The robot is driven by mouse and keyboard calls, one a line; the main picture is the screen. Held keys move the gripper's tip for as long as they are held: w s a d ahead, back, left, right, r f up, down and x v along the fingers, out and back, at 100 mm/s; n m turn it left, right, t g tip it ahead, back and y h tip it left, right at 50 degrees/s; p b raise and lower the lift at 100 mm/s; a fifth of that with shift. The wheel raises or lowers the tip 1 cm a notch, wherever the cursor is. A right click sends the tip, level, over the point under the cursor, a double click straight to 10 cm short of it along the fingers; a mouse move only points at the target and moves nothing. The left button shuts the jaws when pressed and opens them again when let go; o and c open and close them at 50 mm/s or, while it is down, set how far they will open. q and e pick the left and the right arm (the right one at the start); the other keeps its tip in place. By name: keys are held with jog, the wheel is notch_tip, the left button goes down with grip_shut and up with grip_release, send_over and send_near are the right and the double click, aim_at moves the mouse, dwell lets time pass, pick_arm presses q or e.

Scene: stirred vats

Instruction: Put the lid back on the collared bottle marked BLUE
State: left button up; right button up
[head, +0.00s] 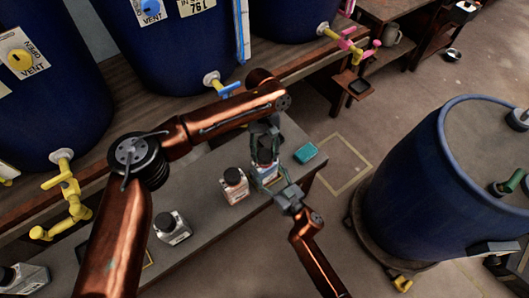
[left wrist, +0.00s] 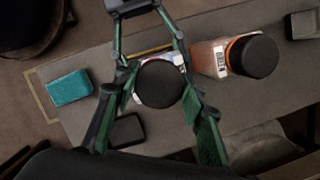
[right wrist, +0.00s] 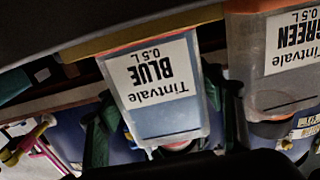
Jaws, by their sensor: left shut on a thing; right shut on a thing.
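The bottle marked BLUE (right wrist: 155,85) is a clear, squarish bottle with a white label, upside down in the right wrist view. It also shows in the head view (head: 268,178) near the bench's end. My right gripper (head: 278,187) is shut on its body from the near side. My left gripper (head: 265,150) is shut on a round black lid (left wrist: 160,83) directly over this bottle. The lid hides the bottle's mouth from above. In the right wrist view a bit of red shows at the neck. I cannot tell whether the lid is seated or just above it.
The bottle marked GREEN (right wrist: 292,50), with orange collar and black lid, stands close beside; it also shows in the head view (head: 234,185). Another bottle (head: 172,228) stands further left. A teal sponge (head: 305,153) lies at the bench end. A blue drum (head: 430,190) stands right.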

pick_arm(q)
jog(key=shift+f, duration=0.55)
jog(key=o, duration=1)
jog(key=v, duration=1.2)
pick_arm(e)
jog(key=o, duration=1.8)
jog(key=shift+c, duration=0.2)
